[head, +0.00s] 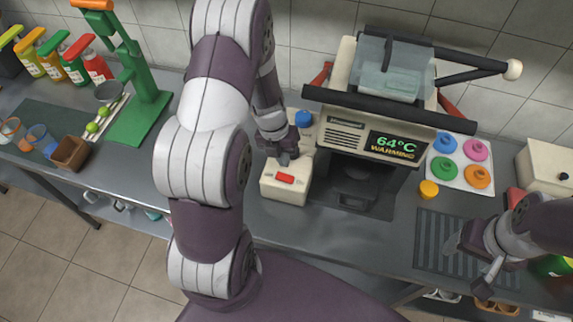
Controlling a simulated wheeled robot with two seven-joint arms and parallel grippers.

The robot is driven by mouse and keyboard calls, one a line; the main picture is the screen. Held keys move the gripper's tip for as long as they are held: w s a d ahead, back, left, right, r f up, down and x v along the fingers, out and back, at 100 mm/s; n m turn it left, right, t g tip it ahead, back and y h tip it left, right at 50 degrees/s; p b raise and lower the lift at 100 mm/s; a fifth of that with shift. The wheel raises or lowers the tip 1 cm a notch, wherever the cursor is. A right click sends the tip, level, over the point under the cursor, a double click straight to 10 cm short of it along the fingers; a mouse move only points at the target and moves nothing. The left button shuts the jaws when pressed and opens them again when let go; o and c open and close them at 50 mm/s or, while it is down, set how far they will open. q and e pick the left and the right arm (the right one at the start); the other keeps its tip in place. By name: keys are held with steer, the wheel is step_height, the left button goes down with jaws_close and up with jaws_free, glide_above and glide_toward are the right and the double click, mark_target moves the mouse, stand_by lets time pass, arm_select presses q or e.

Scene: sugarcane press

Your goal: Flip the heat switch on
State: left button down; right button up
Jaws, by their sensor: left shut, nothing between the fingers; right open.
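A cream switch box (270,188) with a red rocker switch (286,178) on its top stands on the steel counter, left of the press machine. My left gripper (285,160) is shut and empty, pointing down just behind the red switch. I cannot tell whether it touches the box. The press (345,130) has a display (394,146) reading 64°C WARMING. My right gripper (470,262) is open and empty over the right part of the counter, by the dark ribbed mat.
A blue-capped item (303,118) stands behind the box. A green hand press (140,85) stands at left. The counter (330,235) in front of the box is clear.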

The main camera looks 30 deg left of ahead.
arm_select(q)
step_height(320, 180, up, 7)
steer(key=a, duration=0.1)
steer(key=shift+s, duration=0.15)
steer(key=shift+f, duration=0.1)
stand_by(0.3)
